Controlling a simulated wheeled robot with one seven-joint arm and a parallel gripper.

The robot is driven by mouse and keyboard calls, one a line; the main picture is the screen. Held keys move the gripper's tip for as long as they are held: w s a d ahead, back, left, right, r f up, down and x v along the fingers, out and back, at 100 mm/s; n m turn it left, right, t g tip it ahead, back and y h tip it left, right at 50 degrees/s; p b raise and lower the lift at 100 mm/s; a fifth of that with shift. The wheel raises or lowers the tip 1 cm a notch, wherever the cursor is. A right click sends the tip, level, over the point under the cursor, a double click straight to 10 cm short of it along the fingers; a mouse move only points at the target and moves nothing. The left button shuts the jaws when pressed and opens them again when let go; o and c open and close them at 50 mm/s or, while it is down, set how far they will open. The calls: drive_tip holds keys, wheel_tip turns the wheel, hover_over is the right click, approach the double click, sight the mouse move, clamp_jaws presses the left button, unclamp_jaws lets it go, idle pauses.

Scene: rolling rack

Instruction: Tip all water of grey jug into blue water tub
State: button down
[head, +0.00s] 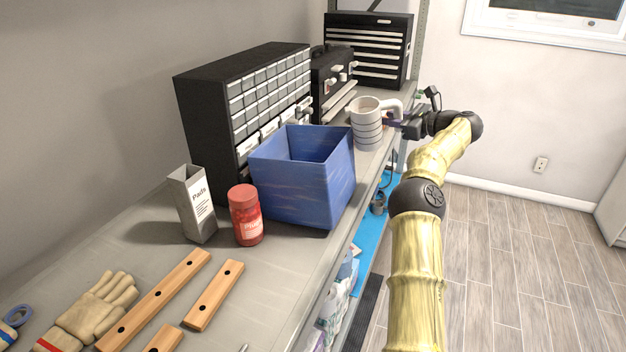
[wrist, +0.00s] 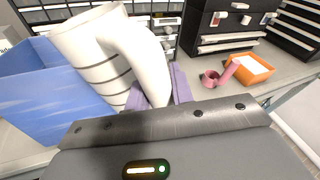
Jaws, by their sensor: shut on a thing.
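The grey jug (head: 367,126) is pale with dark rings and stands upright just beyond the blue tub in the head view. It fills the middle of the wrist view (wrist: 92,62), with its handle toward me. My gripper (head: 400,122) is shut on the jug's handle; its purple fingers (wrist: 165,90) sit on both sides of the handle. The blue water tub (head: 303,182) is a square open box on the shelf, and it shows at the left of the wrist view (wrist: 40,98). The water and the inside bottoms of both are hidden.
A black drawer cabinet (head: 207,125) stands behind the tub. A red jar (head: 245,215) and a grey box (head: 195,205) stand left of it. Wooden bars (head: 160,298) and a glove (head: 98,308) lie nearer. An orange tray (wrist: 250,69) and a pink object (wrist: 219,75) lie beyond the jug.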

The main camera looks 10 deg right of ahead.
drive_tip(key=shift+g, duration=0.3)
drive_tip(key=shift+w+a+r+p, duration=0.1)
drive_tip(key=shift+a+r+p, duration=0.25)
drive_tip(key=shift+r, duration=0.35)
drive_tip(key=shift+w+a+r+p, duration=0.15)
drive_tip(key=shift+a+r+p, duration=0.2)
drive_tip(key=shift+r, duration=0.3)
drive_tip(key=shift+w+a+r+p, duration=0.1)
drive_tip(key=shift+a+r+p, duration=0.1)
drive_tip(key=shift+a+r, duration=0.35)
drive_tip(key=shift+d+r, duration=0.15)
drive_tip(key=shift+d, duration=0.2)
drive_tip(key=m+y, duration=0.1)
drive_tip(key=m, duration=0.1)
drive_tip(key=shift+m+p, duration=0.3)
drive_tip(key=shift+p, duration=0.1)
drive_tip(key=shift+s+b, duration=0.1)
drive_tip(key=shift+b, duration=0.2)
